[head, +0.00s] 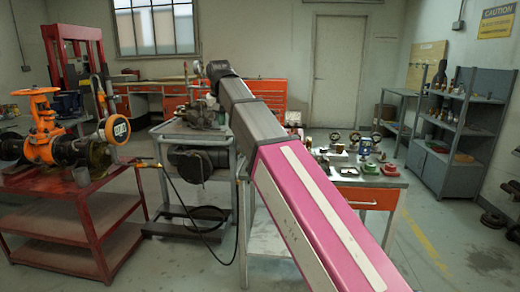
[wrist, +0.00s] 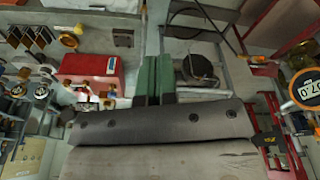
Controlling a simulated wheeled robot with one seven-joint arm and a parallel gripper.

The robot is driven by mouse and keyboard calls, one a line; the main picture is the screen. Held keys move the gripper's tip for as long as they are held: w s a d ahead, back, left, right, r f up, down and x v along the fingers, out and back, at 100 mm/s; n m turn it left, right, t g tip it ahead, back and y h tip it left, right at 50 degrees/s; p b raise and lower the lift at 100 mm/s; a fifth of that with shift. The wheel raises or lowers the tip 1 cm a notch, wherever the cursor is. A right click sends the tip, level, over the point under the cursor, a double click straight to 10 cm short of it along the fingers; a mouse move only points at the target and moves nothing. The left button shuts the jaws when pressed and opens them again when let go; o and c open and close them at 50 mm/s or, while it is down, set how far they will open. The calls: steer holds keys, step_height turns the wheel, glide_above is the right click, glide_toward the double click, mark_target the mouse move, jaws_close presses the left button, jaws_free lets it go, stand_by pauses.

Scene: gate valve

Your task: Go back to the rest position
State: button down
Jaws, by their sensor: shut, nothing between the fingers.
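My gripper (wrist: 153,62) shows in the wrist view as two green fingers side by side, shut with nothing between them. In the head view my pink and grey arm stretches from the bottom right up to the middle, and I cannot make out the fingers there. The orange gate valve (head: 42,148) with its handwheel stands on a red bench (head: 62,183) at the left. A round orange-rimmed gauge (head: 117,130) is beside it and also shows at the right edge of the wrist view (wrist: 307,88). My gripper is apart from the valve.
A grey cart (head: 190,132) with machinery and a black hose (head: 200,210) stands mid-view. Behind my arm, a workbench (head: 368,198) carries several small parts. Grey shelves (head: 462,130) stand at the right. Open floor (head: 440,250) lies at the lower right.

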steer(key=d+f, duration=0.6)
steer(key=f, duration=0.4)
steer(key=d+f+m+g, duration=0.1)
steer(key=d+f, duration=0.5)
steer(key=f, duration=0.4)
steer(key=d+f, duration=0.6)
steer(key=f, duration=0.4)
steer(key=s+d+f, duration=0.6)
steer(key=d+f, duration=0.1)
steer(key=f, duration=0.3)
steer(key=s+d+f+m+g, duration=0.1)
steer(key=s+d+f, duration=0.6)
steer(key=f, duration=0.4)
steer(key=shift+d+f, duration=0.25)
steer(key=shift+d, duration=0.3)
steer(key=shift+a, duration=0.1)
